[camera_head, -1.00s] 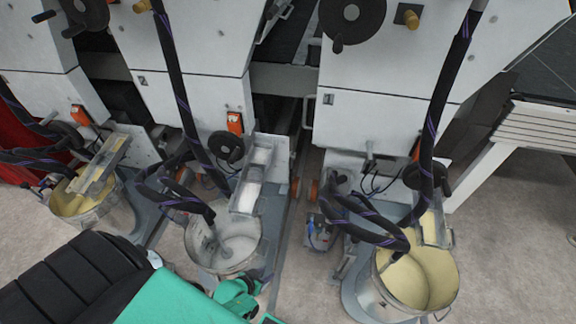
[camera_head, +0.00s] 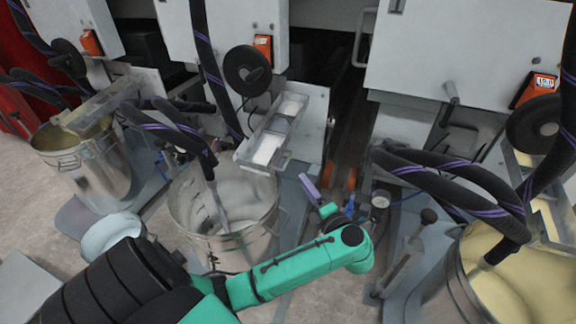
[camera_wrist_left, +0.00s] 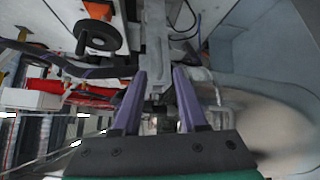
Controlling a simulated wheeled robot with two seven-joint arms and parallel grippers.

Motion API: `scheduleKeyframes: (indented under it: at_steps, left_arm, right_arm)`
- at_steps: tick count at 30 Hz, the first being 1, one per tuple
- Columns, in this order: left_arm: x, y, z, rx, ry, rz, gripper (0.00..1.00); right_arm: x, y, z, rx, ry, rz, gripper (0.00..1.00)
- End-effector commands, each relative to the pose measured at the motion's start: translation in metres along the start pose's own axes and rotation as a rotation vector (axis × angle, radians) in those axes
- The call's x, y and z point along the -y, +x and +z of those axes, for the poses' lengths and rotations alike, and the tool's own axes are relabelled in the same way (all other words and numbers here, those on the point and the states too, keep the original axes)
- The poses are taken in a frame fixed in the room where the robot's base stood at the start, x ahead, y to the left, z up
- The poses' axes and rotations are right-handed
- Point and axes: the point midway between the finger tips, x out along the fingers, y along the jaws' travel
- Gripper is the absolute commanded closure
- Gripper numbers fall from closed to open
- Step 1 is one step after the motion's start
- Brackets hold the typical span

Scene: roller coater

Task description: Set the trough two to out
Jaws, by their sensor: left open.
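Trough two (camera_head: 268,148) is the narrow metal trough of the middle machine, sloping beneath a black handwheel (camera_head: 247,70). Its lower end is over the rim of the middle metal bucket (camera_head: 183,215), which has a hose in it. My left gripper (camera_head: 316,196) is open and empty, to the lower right of the trough and beside the bucket, apart from the trough in the head view. In the left wrist view, its purple fingers (camera_wrist_left: 158,80) are spread, with a grey metal part beyond them and a handwheel (camera_wrist_left: 97,33) at upper left. My right gripper is not in view.
Black hoses (camera_head: 185,125) hang over the buckets. A gauge (camera_head: 380,200) and a black-knobbed lever (camera_head: 405,255) stand right of my left gripper. A bucket with yellowish contents (camera_head: 520,290) stands at lower right, another (camera_head: 85,160) at left.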

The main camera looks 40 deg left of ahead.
Motion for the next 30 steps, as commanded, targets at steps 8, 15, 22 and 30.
scheduleKeyframes:
  at_steps: [8,15,22,30]
  left_arm:
    - [0.002,0.076,-0.001,0.000,0.001,0.009,0.58]
    - [0.000,0.119,0.000,0.001,0.001,0.005,0.58]
    - [-0.001,0.124,0.000,0.002,0.002,0.003,0.58]
    - [-0.001,0.123,0.000,0.002,0.002,0.003,1.00]
  right_arm:
    - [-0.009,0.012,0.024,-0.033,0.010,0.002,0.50]
    - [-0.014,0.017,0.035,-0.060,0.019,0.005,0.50]
    - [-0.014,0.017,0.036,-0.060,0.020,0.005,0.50]
    - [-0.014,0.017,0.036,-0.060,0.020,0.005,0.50]
